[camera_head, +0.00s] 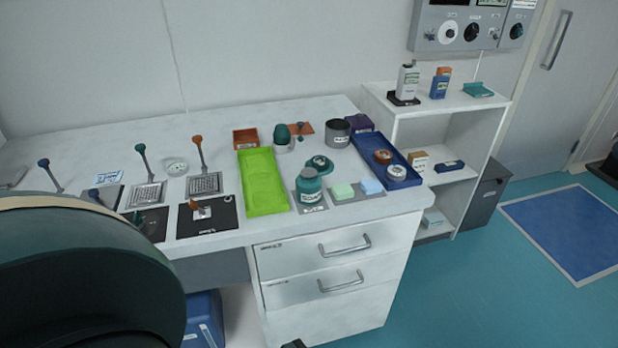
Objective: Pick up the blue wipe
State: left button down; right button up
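The blue wipe (371,186) is a small light-blue square on a grey mat (353,199) near the front right of the white desk. It lies just right of a pale green wipe (342,191) and left of a dark blue tray (400,183).
A teal bottle (309,184) stands left of the wipes, beside a lime green tray (262,183). Round containers (382,156) sit in the blue tray. A dark chair back (70,270) blocks the lower left. Drawers (330,260) face forward; floor at right is open.

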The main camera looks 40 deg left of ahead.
aim_at(370, 187)
jog(key=i+l+u, duration=0.15)
jog(key=u, duration=0.2)
jog(key=i+l+u, duration=0.1)
jog(key=l+u, duration=0.4)
jog(key=u, duration=0.2)
jog(key=i, duration=0.05)
